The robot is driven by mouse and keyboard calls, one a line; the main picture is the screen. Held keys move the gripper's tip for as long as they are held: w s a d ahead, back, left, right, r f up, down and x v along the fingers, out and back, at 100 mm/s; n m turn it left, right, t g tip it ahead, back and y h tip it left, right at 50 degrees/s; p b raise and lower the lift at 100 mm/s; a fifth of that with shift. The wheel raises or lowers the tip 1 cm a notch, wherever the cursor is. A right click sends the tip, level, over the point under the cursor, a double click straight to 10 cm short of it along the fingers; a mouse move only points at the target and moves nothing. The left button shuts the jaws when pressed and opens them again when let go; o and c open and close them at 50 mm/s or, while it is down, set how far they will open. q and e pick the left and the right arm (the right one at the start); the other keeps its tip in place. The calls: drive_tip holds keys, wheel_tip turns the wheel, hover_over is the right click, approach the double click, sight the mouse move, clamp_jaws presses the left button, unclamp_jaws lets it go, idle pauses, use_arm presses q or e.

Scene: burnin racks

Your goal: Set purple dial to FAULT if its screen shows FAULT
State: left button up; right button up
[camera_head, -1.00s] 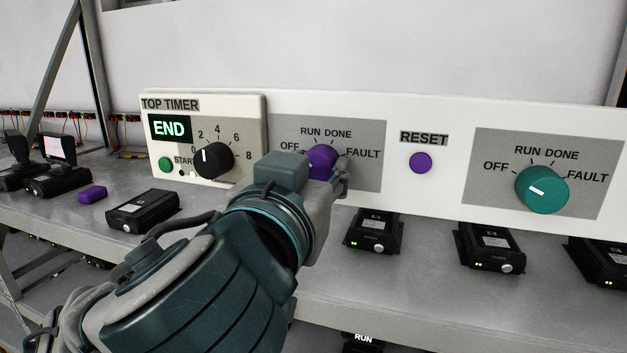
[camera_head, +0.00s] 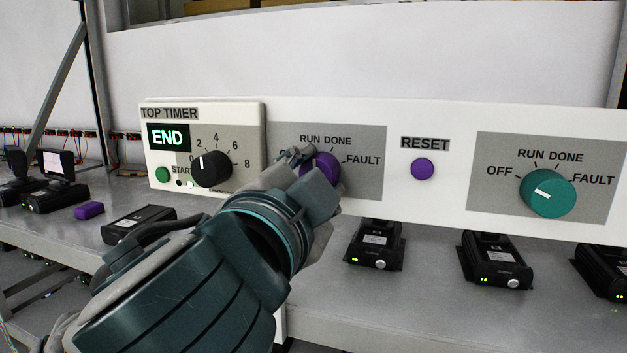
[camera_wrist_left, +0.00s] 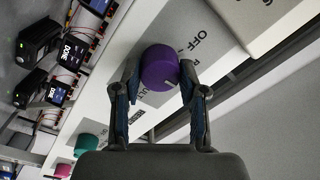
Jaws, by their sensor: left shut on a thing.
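The purple dial (camera_head: 321,168) sits on the grey panel marked OFF, RUN, DONE, FAULT in the head view. My left gripper (camera_head: 318,172) is at the dial, its wrist below and a finger covering the OFF label. In the left wrist view, the purple dial (camera_wrist_left: 160,68) is between the two fingers of my left gripper (camera_wrist_left: 158,85), which is shut on it. The dial's pointer is hidden in the head view and cannot be read clearly in the wrist view. I cannot tell which screen belongs to this dial. My right gripper is not in view.
The top timer (camera_head: 204,147) with an END screen is left of the dial. A purple RESET button (camera_head: 422,169) and a teal dial (camera_head: 547,194) are to the right. Black devices (camera_head: 375,243) stand below the board. One small screen (camera_wrist_left: 72,53) reads DONE.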

use_arm(q)
drive_tip(key=shift+w+f+m, duration=0.15)
drive_tip(key=shift+f+m, duration=0.05)
drive_tip(key=shift+m, duration=0.4)
drive_tip(key=o, duration=0.9)
drive_tip(key=shift+o, duration=1.2)
drive_tip(key=shift+w, duration=0.15)
drive_tip(key=shift+w+d, duration=0.15)
drive_tip(key=shift+w, duration=0.15)
drive_tip(key=v, duration=1.1)
drive_tip(key=shift+s, duration=0.4)
drive_tip(key=shift+f, duration=0.1)
